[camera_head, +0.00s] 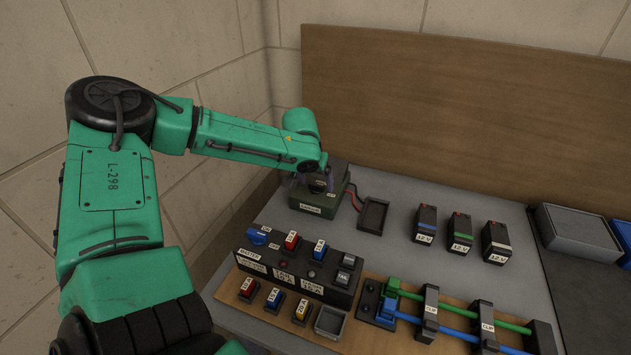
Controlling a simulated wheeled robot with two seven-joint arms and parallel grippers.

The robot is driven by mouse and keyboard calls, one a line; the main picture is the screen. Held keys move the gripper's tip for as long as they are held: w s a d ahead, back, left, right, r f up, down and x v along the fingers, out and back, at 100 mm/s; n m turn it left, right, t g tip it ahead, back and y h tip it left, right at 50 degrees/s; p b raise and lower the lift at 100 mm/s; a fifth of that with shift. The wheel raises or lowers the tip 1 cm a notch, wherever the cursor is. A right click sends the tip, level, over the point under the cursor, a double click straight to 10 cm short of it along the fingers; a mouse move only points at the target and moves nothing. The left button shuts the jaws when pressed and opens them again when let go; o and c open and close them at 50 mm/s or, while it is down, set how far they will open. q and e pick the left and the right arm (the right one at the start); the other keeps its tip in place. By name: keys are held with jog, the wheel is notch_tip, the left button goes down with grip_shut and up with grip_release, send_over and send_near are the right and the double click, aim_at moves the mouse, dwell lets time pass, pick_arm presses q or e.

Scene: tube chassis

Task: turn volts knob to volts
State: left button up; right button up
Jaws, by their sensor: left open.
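A dark green box (314,206) with a pale label on its front stands on the grey bench at the back left. Red leads come out of its right side. My left gripper (316,184) is over the top of this box, pointing down, small and dark in the picture. It is open. A dark round part shows at the gripper, but I cannot tell whether it is a knob, nor whether the fingers touch it. The knob's pointer setting cannot be read. My right gripper is not in view.
A small dark tray (373,216) stands right of the green box. A black switch panel (297,272) is in front. Several 12 V batteries (461,231) stand to the right. Green and blue rods (455,317) lie in clips at front right. A wooden board (470,105) closes the back.

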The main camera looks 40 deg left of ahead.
pick_arm(q)
grip_shut()
jog(key=shift+w+f, duration=0.1)
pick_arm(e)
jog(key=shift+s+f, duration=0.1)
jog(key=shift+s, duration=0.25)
